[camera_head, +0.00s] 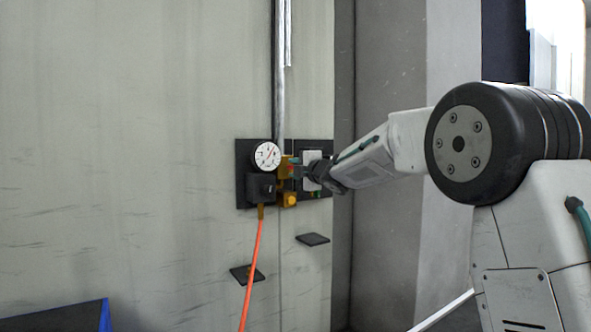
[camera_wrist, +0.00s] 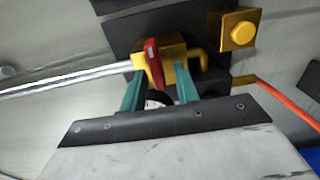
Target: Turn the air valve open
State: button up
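The air valve is a yellow body with a red handle. In the wrist view the red handle (camera_wrist: 153,60) lies across the yellow valve body (camera_wrist: 174,58), between the tips of my gripper's teal fingers. My gripper (camera_wrist: 160,70) is open, with a gap visible beside the handle; whether either finger touches it I cannot tell. In the head view my gripper (camera_head: 300,171) reaches in from the right to the valve (camera_head: 285,169), and the wrist hides part of the area behind it. The handle looks small there.
A white pressure gauge (camera_head: 267,155) sits left of the valve on a dark panel (camera_head: 244,152). A yellow button box (camera_head: 290,200) is below it. An orange hose (camera_head: 251,270) hangs down, and a metal pipe (camera_head: 280,80) runs up. Two dark plates stick out of the wall lower down.

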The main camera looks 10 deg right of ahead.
jog(key=v, duration=0.8)
jog(key=shift+w, duration=0.1)
dwell(0.3)
jog(key=s+d+f+m+g+h, duration=0.1)
jog(key=d+f+m+g+h, duration=0.1)
jog(key=d+f+m+h, duration=0.45)
jog(key=s+d+f+m+g+h, duration=0.1)
jog(key=s+d+f+m+g, duration=0.15)
jog(key=s+f+m, duration=0.4)
jog(key=s+d+f+m+g+h, duration=0.15)
jog(key=s+f+g, duration=0.25)
jog(key=s, duration=0.6)
jog(key=s+a+f+m+g+y, duration=0.1)
jog(key=s+a+f+m+g, duration=0.1)
jog(key=s, duration=1)
jog(key=s+a+f+m+g+y, duration=0.1)
jog(key=s+a+f+m+g, duration=0.1)
jog(key=s, duration=1)
jog(key=s+a+f+m+g+y, duration=0.1)
jog(key=s+a, duration=0.4)
jog(key=s, duration=0.6)
jog(key=shift+s+f+m+g, duration=0.4)
jog(key=shift+f+m+g, duration=0.5)
jog(key=shift+m+g, duration=0.3)
